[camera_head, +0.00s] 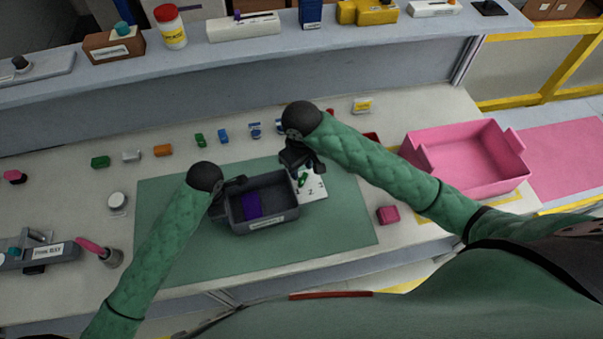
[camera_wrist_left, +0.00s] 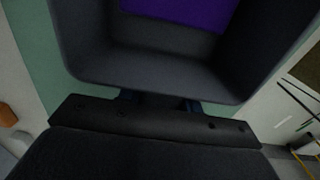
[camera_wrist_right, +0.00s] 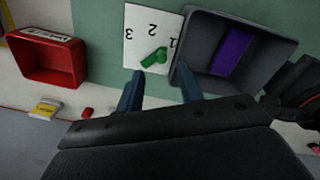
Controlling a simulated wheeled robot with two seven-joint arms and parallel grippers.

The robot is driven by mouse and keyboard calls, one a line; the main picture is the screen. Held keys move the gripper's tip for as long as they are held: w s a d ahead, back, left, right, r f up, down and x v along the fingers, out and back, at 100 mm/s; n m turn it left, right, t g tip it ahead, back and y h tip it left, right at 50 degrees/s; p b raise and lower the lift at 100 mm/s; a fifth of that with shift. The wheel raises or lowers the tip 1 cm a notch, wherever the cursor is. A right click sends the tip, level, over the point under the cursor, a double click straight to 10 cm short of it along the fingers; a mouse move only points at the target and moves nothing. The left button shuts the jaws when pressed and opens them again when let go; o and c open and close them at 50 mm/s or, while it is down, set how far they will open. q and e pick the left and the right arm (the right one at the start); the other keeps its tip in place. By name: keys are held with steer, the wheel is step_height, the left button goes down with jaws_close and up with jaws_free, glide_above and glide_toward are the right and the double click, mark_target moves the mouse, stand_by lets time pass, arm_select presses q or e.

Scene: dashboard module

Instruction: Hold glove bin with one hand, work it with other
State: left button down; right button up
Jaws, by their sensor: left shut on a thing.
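The dark grey bin (camera_head: 262,222) stands on the green mat (camera_head: 165,245), with a white label on its front and a purple piece (camera_head: 251,206) inside. My left gripper (camera_head: 232,186) is shut on the bin's left wall; the bin wall also fills the left wrist view (camera_wrist_left: 160,75). My right gripper (camera_head: 304,168) is open, just right of the bin, above a white card (camera_wrist_right: 143,25) numbered 1, 2, 3. A green piece (camera_wrist_right: 154,57) lies on the card, ahead of the open fingers in the right wrist view. Its grip is empty.
A pink bin (camera_head: 468,160) stands at the right, and a red bin (camera_wrist_right: 48,62) is partly hidden behind my right arm. A pink block (camera_head: 388,214) lies right of the mat. Several small coloured parts line the back. The mat's front is clear.

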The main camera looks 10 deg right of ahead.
mark_target(301, 180)
step_height(301, 180, up, 7)
stand_by(0.4)
arm_select(q)
steer(key=c, duration=0.9)
jaws_free()
